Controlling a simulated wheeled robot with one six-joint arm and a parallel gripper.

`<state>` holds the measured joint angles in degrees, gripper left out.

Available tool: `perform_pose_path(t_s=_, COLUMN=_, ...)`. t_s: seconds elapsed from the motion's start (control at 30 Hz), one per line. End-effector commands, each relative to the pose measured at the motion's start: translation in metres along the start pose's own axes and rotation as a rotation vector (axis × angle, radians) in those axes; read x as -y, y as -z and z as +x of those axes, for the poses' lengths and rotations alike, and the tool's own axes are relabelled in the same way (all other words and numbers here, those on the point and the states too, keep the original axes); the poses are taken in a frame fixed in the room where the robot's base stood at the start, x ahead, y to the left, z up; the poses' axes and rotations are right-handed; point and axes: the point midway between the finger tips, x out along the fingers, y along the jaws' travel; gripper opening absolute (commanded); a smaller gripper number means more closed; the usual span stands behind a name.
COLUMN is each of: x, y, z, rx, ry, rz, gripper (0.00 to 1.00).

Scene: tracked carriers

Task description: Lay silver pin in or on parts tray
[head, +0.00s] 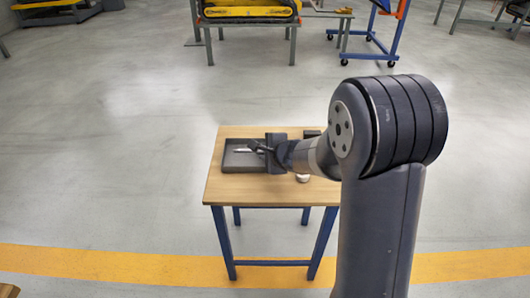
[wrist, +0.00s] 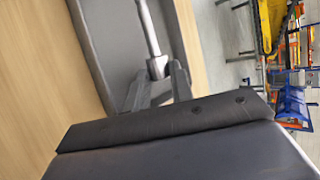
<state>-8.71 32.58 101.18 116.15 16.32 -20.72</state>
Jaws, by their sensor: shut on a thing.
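The silver pin (wrist: 148,28) is a thin bright rod, held at one end between the fingers of my gripper (wrist: 157,82) in the wrist view. In the head view the pin (head: 244,150) is a small light streak over the parts tray. The parts tray (head: 230,165) is a dark grey, shallow, rectangular tray on the small table; its grey floor (wrist: 105,40) also shows in the wrist view, behind the pin. My gripper (head: 262,149) reaches in from the right over the tray's right side. I cannot tell whether the pin touches the tray floor.
The wooden table (head: 237,192) has blue legs. A small white round thing (head: 303,178) and a dark item (head: 311,134) are on its right part, partly hidden by my arm. Yellow machinery (head: 248,11) and a blue cart (head: 370,45) stand far back.

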Motion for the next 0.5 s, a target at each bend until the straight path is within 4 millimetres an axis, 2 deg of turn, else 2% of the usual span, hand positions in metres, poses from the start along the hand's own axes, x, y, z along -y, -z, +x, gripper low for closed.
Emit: perform_pose_path(t_s=0.5, x=-0.0100, y=0.0031, z=0.0072, rx=-0.001, ry=-0.001, rz=0.000, gripper=0.01)
